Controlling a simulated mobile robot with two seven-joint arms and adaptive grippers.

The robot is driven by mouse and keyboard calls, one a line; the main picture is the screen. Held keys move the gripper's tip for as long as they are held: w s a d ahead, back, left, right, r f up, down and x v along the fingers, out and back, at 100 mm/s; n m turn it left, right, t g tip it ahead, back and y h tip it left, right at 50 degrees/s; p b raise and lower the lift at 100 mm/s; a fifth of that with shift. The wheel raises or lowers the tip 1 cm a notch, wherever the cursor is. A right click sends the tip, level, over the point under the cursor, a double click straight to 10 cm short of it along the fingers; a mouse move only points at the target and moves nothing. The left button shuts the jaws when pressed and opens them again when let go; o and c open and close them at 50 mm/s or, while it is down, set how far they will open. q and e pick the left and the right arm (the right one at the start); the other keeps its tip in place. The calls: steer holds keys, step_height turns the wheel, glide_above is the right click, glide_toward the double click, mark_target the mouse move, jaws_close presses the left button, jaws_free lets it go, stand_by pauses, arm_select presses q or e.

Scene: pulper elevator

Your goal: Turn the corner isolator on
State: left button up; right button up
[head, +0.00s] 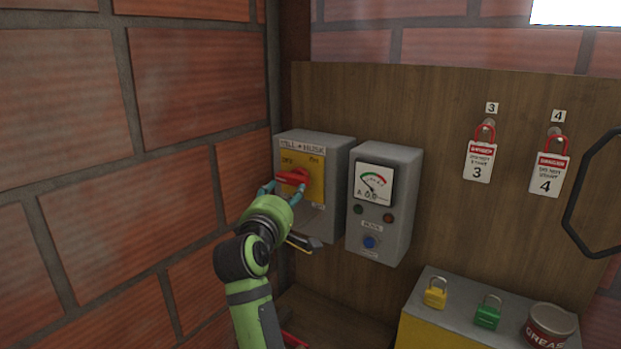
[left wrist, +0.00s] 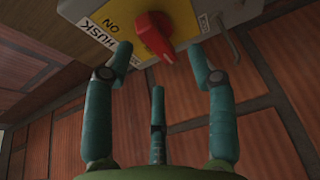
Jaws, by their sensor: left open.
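The corner isolator (head: 326,160) is a grey box with a yellow plate and a "MILL + HUSK" label, mounted on the wooden board beside the brick corner. Its red rotary handle (head: 294,176) lies roughly sideways below the OFF and ON markings. My left gripper (head: 282,191) is open just in front of and below the handle. In the left wrist view the red handle (left wrist: 154,37) shows above and between the teal fingertips (left wrist: 159,52). I cannot tell whether any finger touches it. My right gripper is not in view.
A grey meter box (head: 384,205) with a dial and blue button stands close to the right. A brick wall (head: 70,200) is close on the left. Two tagged red padlocks (head: 485,131) hang on the board. Yellow and green padlocks and a grease tin (head: 549,326) rest at lower right.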

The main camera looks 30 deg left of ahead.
mark_target(291, 180)
arm_select(q)
steer(key=shift+w+a+r+p, duration=0.25)
steer(key=shift+w+r+p, duration=0.15)
steer(key=shift+r, duration=0.2)
steer(key=p+x, duration=0.2)
steer(key=x, duration=0.3)
steer(key=shift+w+a, duration=0.1)
steer(key=shift+w+f+p, duration=0.1)
steer(key=shift+w+p, duration=0.25)
steer(key=shift+s, duration=0.1)
